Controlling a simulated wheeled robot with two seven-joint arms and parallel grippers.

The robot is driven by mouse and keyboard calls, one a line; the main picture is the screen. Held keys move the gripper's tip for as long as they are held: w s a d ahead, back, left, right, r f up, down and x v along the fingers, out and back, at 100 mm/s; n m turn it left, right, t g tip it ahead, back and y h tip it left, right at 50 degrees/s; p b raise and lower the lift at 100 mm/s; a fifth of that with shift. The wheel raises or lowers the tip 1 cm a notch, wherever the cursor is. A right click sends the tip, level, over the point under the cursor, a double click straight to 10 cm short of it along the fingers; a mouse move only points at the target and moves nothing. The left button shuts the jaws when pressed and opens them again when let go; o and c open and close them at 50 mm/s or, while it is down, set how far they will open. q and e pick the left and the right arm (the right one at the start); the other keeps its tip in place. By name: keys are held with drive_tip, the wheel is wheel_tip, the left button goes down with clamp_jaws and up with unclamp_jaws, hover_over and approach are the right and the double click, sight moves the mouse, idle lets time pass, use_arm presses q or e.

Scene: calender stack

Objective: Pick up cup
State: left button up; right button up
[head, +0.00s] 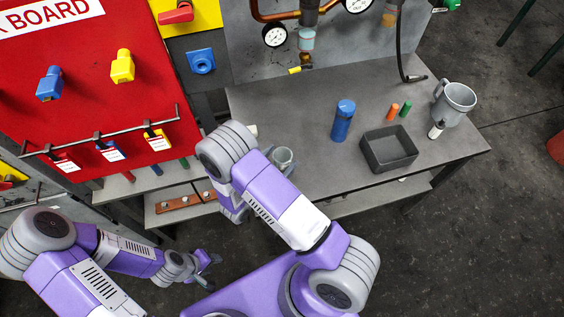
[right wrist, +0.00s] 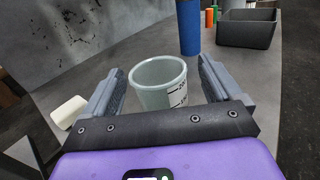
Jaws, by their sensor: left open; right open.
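A pale grey-green cup (right wrist: 160,92) with dark print on its side stands upright on the grey bench. In the right wrist view it sits between the two open fingers of my right gripper (right wrist: 160,74), with no clear grip on it. In the head view the cup (head: 283,156) is at the bench's left front, partly hidden by my right arm and gripper. My left gripper (head: 208,264) is open and empty, low in front of the bench and away from the cup.
A blue cylinder (head: 343,120), a dark open tray (head: 389,149), small orange and green cylinders and a grey jug (head: 454,103) stand further right on the bench (head: 300,110). A white block (right wrist: 68,112) lies left of the gripper. A red board (head: 90,90) stands at left.

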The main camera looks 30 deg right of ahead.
sight(288, 150)
drive_tip(key=x, duration=0.3)
drive_tip(key=shift+w+d, duration=0.15)
drive_tip(key=shift+d, duration=0.15)
drive_tip(key=c, duration=1.3)
